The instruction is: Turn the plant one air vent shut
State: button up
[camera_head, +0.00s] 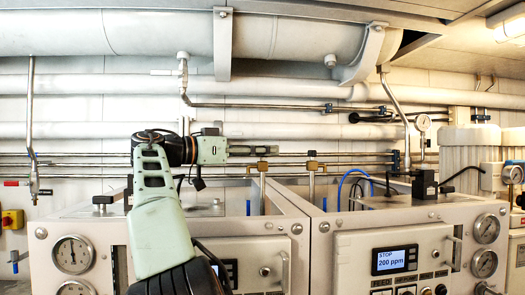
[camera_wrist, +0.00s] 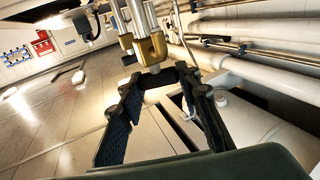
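No readable label marks either as the plant one air vent. My gripper (camera_head: 272,150) points right, level with the pipes, its tips just above the left fitting in the head view. Brass fittings (camera_wrist: 150,48) show just beyond the fingertips. Whether the fingers touch them cannot be told, nor can the valve's handle position.
The left cabinet (camera_head: 294,212) and right cabinet (camera_head: 414,212) carry gauges and displays. Pipes run along the wall behind, with a large duct (camera_head: 130,35) overhead. A blue hose (camera_head: 342,185) curves up at the right cabinet. Floor (camera_wrist: 40,110) lies open left in the wrist view.

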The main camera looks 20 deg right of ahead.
jog(key=o, duration=0.5)
jog(key=shift+s+a, duration=0.2)
jog(key=shift+a, duration=1.7)
jog(key=shift+s+a, duration=0.2)
jog(key=shift+a, duration=1.65)
jog(key=shift+c, duration=0.4)
